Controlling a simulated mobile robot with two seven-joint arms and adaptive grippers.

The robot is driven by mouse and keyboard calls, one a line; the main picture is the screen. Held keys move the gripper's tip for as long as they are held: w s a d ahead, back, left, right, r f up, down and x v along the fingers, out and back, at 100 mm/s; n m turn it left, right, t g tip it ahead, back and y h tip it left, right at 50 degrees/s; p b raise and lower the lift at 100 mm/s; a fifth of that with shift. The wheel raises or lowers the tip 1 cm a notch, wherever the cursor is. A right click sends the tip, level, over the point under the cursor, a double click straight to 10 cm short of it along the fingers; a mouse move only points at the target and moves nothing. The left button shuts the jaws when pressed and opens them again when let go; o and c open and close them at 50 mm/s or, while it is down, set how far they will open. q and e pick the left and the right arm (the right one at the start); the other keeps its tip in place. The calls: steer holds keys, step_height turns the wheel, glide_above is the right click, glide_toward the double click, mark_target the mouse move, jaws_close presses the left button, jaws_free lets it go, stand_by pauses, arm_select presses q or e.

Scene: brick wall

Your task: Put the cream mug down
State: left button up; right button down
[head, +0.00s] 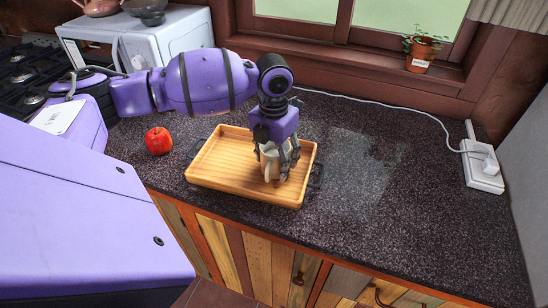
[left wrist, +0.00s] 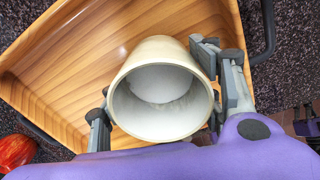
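The cream mug (head: 270,166) is at the right part of a wooden tray (head: 218,160) on the dark counter. In the left wrist view the mug (left wrist: 162,90) shows its open, empty mouth, with the tray (left wrist: 70,65) behind it. My left gripper (head: 277,150) comes down from above, with its fingers on opposite sides of the mug, shut on it. Its fingers also show in the left wrist view (left wrist: 160,92). I cannot tell whether the mug's base touches the tray floor.
A red apple (head: 158,141) sits left of the tray. A white microwave (head: 135,45) and a stove (head: 28,75) stand at the back left. A white power strip (head: 484,170) with a cable lies at the right. A potted plant (head: 422,54) is on the windowsill. The counter right of the tray is clear.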

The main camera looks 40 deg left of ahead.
arm_select(q)
steer(key=shift+o, duration=1.4)
steer(key=shift+r, duration=0.1)
step_height(320, 180, up, 12)
